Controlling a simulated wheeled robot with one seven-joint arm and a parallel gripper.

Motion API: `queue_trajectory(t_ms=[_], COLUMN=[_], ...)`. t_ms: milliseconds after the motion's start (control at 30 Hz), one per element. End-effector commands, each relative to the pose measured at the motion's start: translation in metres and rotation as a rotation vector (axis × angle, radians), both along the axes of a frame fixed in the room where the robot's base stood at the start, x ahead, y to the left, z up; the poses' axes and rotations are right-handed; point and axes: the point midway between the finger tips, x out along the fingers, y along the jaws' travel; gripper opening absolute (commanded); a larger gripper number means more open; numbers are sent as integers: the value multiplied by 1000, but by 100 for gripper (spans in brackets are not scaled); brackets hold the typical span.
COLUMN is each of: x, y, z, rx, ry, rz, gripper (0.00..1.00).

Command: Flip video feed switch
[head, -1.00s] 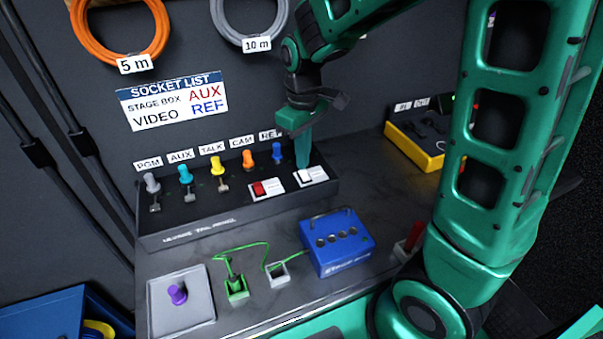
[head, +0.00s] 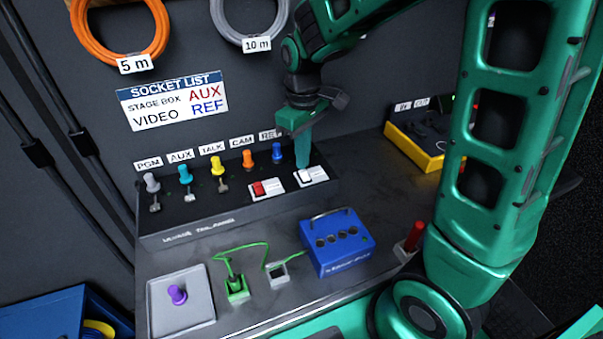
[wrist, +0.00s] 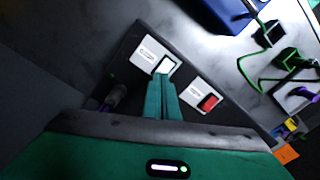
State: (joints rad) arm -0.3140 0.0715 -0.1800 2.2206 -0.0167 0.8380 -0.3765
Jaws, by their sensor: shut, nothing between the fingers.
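Two rocker switches sit at the right end of the sloped black panel (head: 200,231). One is a red switch (head: 260,188) on a white plate, and to its right is a white switch (head: 308,175) on a white plate. My gripper (head: 303,166) is shut and empty, pointing down with its tip at the white switch. In the wrist view the shut fingers (wrist: 163,80) end at the lower edge of the white switch (wrist: 166,66), seemingly touching it. The red switch (wrist: 208,103) is apart from them. The plate lettering is too small to read.
Coloured plugs, including a blue plug (head: 277,151) close to the fingers, stand along the panel's back. A blue box (head: 338,243), green cable (head: 240,247) and purple-knobbed plate (head: 182,313) are in front. A yellow box (head: 418,150) is at right.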

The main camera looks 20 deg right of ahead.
Motion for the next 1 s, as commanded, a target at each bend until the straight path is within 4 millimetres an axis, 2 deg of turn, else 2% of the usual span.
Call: queue_trajectory(t_ms=[1000], x=[0], y=[0], z=[-8], rx=[0], ry=[0], rz=[0], gripper=[0])
